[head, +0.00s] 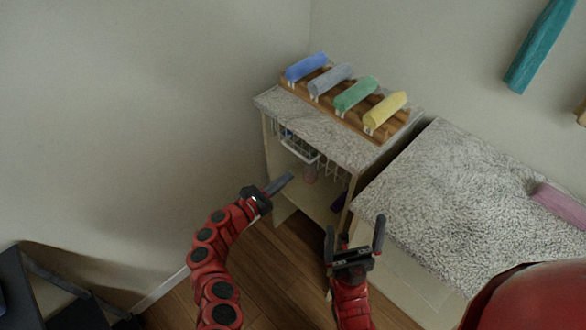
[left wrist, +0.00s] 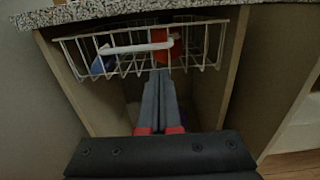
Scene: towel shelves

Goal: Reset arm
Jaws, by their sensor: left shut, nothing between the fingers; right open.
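My left gripper (head: 279,184) is shut and empty, in front of the open shelf cabinet (head: 340,150). In the left wrist view my left gripper's fingers (left wrist: 160,80) lie together and point at the space just under a white wire basket (left wrist: 205,45). The basket also shows in the head view (head: 299,150). My right gripper (head: 354,238) is open and empty, in front of the lower counter at the right, with its fingers pointing up in the picture.
Blue (head: 306,67), grey (head: 331,80), green (head: 356,94) and yellow (head: 385,110) rolled towels sit on a wooden rack on the cabinet top. A pink roll (head: 560,205) lies on the speckled counter (head: 440,190). A teal roll (head: 540,45) hangs on the wall. Wooden floor (head: 265,275) is clear between my arms.

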